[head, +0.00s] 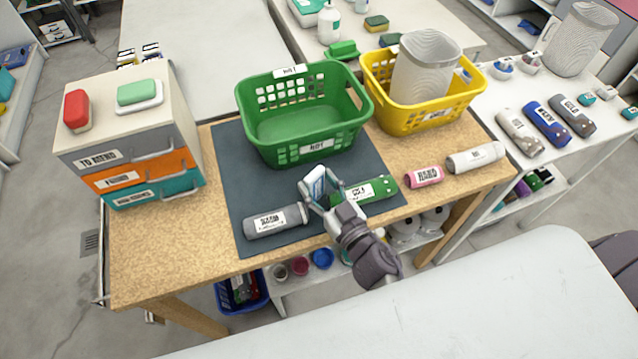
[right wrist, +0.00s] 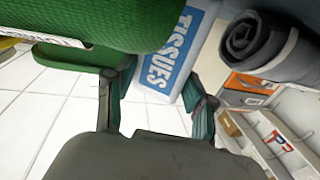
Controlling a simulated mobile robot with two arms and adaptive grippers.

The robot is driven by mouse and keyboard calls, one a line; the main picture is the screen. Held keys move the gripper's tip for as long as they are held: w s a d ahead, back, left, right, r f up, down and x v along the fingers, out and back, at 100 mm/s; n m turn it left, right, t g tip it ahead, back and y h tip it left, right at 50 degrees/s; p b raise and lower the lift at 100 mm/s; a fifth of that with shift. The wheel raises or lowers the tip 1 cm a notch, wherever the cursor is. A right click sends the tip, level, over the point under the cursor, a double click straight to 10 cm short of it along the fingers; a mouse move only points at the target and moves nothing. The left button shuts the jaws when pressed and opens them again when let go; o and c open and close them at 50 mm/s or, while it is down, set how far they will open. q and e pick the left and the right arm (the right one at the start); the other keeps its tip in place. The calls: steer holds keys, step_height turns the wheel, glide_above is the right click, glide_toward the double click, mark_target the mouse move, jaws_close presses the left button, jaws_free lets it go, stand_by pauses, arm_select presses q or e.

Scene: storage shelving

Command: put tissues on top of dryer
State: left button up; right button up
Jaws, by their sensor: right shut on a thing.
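A blue and white pack of tissues (head: 317,183) is held upright between the fingers of my right gripper (head: 322,200), over the front part of the dark mat. In the right wrist view the pack (right wrist: 168,55) shows its "TISSUES" label between the two fingers of the right gripper (right wrist: 155,95); its far end is cut off by the frame. Nothing in view can be clearly told to be a dryer. My left gripper is not in view.
A grey rolled towel (head: 275,221) and a green one (head: 370,190) lie on either side of the gripper. A green basket (head: 300,125) and a yellow basket (head: 425,115) stand behind. Drawers (head: 130,150) stand left. A bare white surface (head: 480,310) fills the lower right.

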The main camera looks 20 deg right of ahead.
steer(key=o, duration=0.9)
steer(key=shift+r, duration=0.1)
